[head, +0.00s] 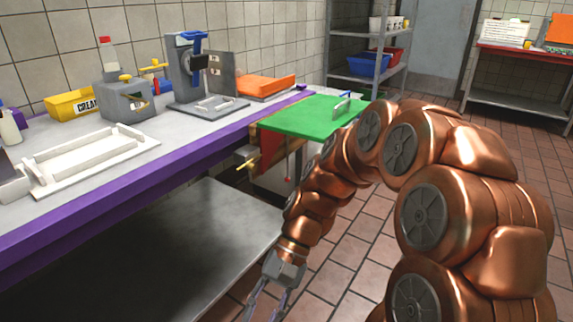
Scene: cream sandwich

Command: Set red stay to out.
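A red part (268,151), which looks like the red stay, shows under the left side of the green board (315,114) at the right end of the bench. My arm hides some of the area beside it, and I cannot tell whether it is in or out. A thin reddish rod (289,166) hangs just right of it. A brass-coloured knob (247,165) sticks out to its left. My gripper (266,309) is low at the bottom of the picture, in front of the lower shelf's right end, well below and apart from the red part. Its fingers are spread and look empty.
The purple-edged bench (140,182) carries a yellow bin (74,103), a grey box (127,101), a white tray (95,160), a grey press (190,70) and an orange slab (265,86). A steel shelf (185,260) lies below. Tiled floor is open at right.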

